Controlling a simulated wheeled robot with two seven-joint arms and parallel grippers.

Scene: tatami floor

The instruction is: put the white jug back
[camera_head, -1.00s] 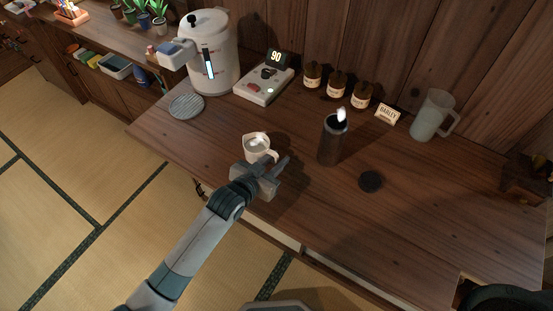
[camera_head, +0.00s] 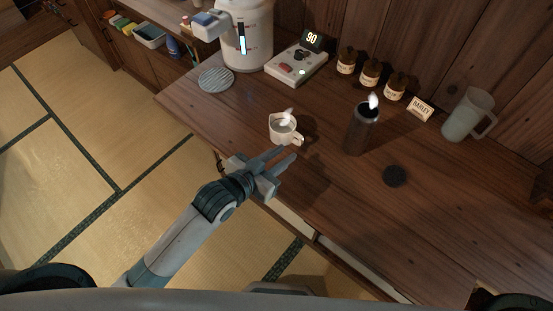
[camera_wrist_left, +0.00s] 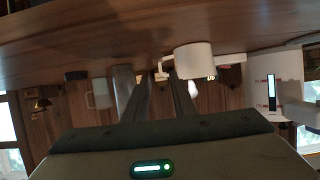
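My right gripper is not in view.
A round ribbed plate (camera_head: 216,79), a white dispenser (camera_head: 246,40) and a scale reading 90 (camera_head: 296,66) are behind left. A dark open canister (camera_head: 361,131), dark disc (camera_head: 395,176), small jars (camera_head: 370,75), a BARLEY card (camera_head: 420,108) and frosted pitcher (camera_head: 468,115) stand right.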

